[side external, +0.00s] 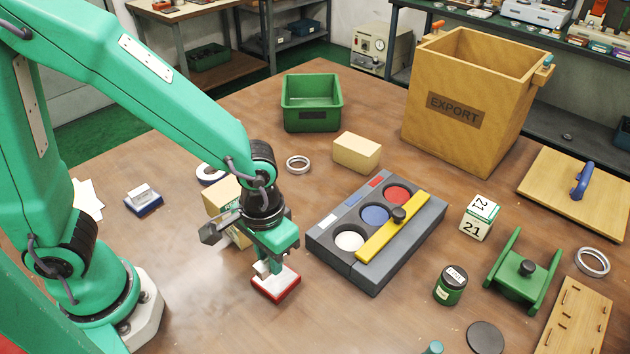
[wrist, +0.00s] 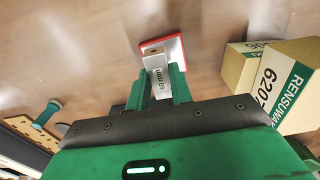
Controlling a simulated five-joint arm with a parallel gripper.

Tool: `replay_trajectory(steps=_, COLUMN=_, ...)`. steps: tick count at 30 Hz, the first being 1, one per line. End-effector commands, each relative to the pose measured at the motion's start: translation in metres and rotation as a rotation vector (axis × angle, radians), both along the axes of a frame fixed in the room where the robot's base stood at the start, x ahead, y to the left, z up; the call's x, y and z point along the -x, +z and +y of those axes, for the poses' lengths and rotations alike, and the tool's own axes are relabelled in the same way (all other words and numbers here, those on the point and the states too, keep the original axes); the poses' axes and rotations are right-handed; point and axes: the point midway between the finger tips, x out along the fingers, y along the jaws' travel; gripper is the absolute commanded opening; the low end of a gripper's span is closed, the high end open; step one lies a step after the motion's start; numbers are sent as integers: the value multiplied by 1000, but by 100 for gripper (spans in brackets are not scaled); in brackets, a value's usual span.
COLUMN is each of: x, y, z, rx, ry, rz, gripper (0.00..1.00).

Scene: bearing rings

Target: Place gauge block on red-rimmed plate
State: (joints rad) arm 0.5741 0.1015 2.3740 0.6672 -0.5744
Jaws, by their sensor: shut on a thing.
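The gauge block (wrist: 157,76) is a small silver-grey block marked "60 mm" in the wrist view. My gripper (wrist: 159,84) is shut on it, one green finger on each side. The red-rimmed plate (wrist: 173,47) has a pale top and lies directly beyond the block, which overlaps it in this view. In the side external view my gripper (side external: 268,267) points down at the red-rimmed plate (side external: 277,286), with its fingertips very low over it. The block is mostly hidden by the fingers there. I cannot tell whether it touches the plate.
A blue-rimmed plate (side external: 143,203) with a pale block stands left. A labelled carton (side external: 222,197) stands close behind my gripper. A grey tray (side external: 372,273) with coloured round wells and a yellow bar lies right. Bare table lies in front of the red-rimmed plate.

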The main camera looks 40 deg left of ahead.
Motion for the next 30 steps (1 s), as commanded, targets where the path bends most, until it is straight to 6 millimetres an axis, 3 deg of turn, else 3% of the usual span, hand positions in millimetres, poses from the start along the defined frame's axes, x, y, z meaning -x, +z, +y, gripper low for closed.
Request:
replay_trajectory(steps=4, x=-10, y=-6, z=5, rx=1, ry=1, rz=-1, gripper=0)
replay_trajectory(steps=14, x=-11, y=-11, z=6, rx=0, ry=-1, rz=-1, gripper=0)
replay_trajectory(steps=24, x=-11, y=-42, z=6, rx=0, ry=-1, rz=1, gripper=0)
replay_trajectory(steps=30, x=-11, y=-48, z=6, rx=1, ry=-1, rz=-1, gripper=0)
